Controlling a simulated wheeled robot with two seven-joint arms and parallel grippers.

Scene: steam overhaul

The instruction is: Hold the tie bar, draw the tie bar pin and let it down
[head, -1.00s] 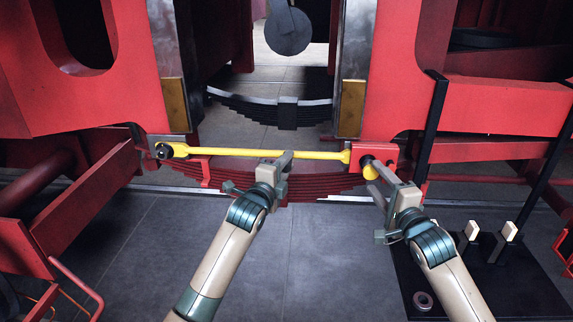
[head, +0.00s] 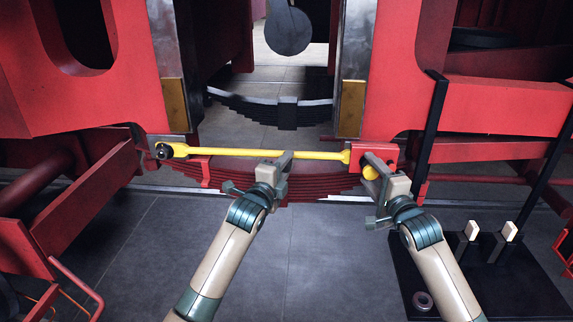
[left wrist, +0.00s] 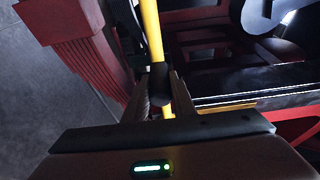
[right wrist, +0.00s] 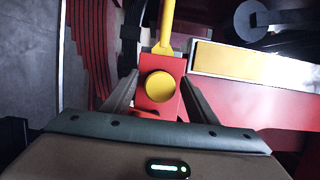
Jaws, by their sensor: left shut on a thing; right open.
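The yellow tie bar (head: 240,152) runs level between the two red frame sides. My left gripper (head: 283,158) is shut on it right of its middle; in the left wrist view the bar (left wrist: 152,30) has a dark sleeve (left wrist: 159,78) between the fingers. The tie bar pin shows a round yellow head (right wrist: 159,86) in the right wrist view, against the red bracket (right wrist: 157,62) at the bar's right end. My right gripper (right wrist: 158,92) is open, its fingers on either side of the head with gaps. In the head view the pin head (head: 370,172) is partly hidden by this gripper.
A dark bolt end (head: 163,151) sits at the bar's left eye. Red leaf springs (head: 320,186) lie behind and below the bar. A black base plate (head: 520,285) with pale-topped blocks and a ring (head: 423,301) is at the lower right. The floor between my arms is clear.

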